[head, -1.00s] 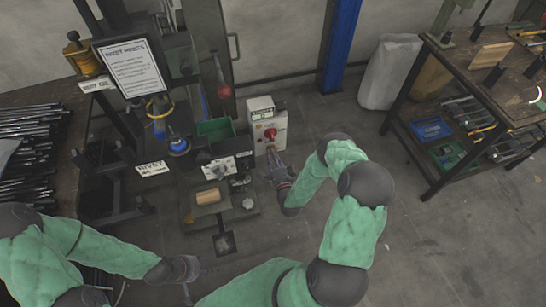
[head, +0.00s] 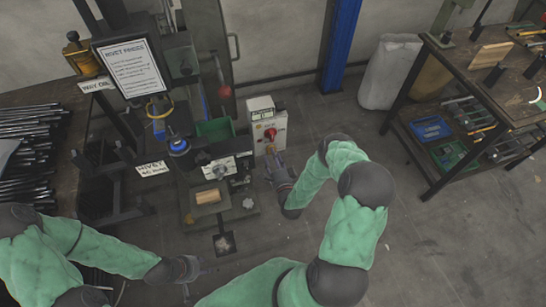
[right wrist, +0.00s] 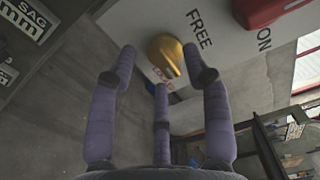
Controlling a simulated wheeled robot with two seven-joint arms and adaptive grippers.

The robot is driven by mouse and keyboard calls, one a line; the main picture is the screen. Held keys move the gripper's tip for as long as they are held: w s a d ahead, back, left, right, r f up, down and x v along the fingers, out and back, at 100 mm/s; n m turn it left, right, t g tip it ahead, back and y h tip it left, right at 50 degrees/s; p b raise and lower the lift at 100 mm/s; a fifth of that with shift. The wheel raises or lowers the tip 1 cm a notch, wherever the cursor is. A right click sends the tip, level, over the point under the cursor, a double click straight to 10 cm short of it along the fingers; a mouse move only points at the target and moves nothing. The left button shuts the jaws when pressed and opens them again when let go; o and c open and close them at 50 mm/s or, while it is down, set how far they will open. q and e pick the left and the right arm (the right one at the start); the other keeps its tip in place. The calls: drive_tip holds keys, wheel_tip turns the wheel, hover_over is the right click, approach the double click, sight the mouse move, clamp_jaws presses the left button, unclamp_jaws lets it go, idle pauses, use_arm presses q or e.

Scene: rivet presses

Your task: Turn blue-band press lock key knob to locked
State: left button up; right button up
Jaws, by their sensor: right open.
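The gold key knob (right wrist: 165,52) sits on the pale panel of the control box (head: 281,133), below a red switch (head: 270,134). In the right wrist view its narrow end points down and slightly right. The word FREE is right of the knob; a small, partly hidden red-lettered label lies just below it. My right gripper (right wrist: 164,78) is open, its fingers spread on both sides of the knob; contact cannot be told. In the head view, the right gripper (head: 274,160) hides the knob. My left gripper (head: 190,278) is low at the left, its fingers unclear.
The press with a blue band (head: 178,147) stands left of the box, with a green bin (head: 214,130) behind it. A sign board (head: 130,66) rises at the left. A workbench (head: 470,90) stands at the right. The floor between is clear.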

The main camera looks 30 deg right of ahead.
drive_tip(key=v, duration=1.1)
drive_tip(key=shift+s, duration=0.2)
drive_tip(key=shift+f, duration=0.1)
drive_tip(key=w+a+f+n+g+y+p, duration=0.2)
drive_tip(key=a+f+n+g+y, duration=0.35)
drive_tip(key=a+n+g, duration=0.35)
drive_tip(key=s+a+r+n+g+y+p, duration=0.1)
drive_tip(key=s+a+r+n+g, duration=0.1)
drive_tip(key=s+a+n+g, duration=0.2)
drive_tip(key=s+a+r+n+g+y, duration=0.2)
drive_tip(key=s+a+n+g, duration=0.2)
drive_tip(key=s, duration=0.6)
drive_tip(key=a+n, duration=0.1)
drive_tip(key=a, duration=0.1)
drive_tip(key=shift+s+a+r+p, duration=0.25)
drive_tip(key=shift+s+a+p, duration=0.05)
drive_tip(key=shift+a+p, duration=0.1)
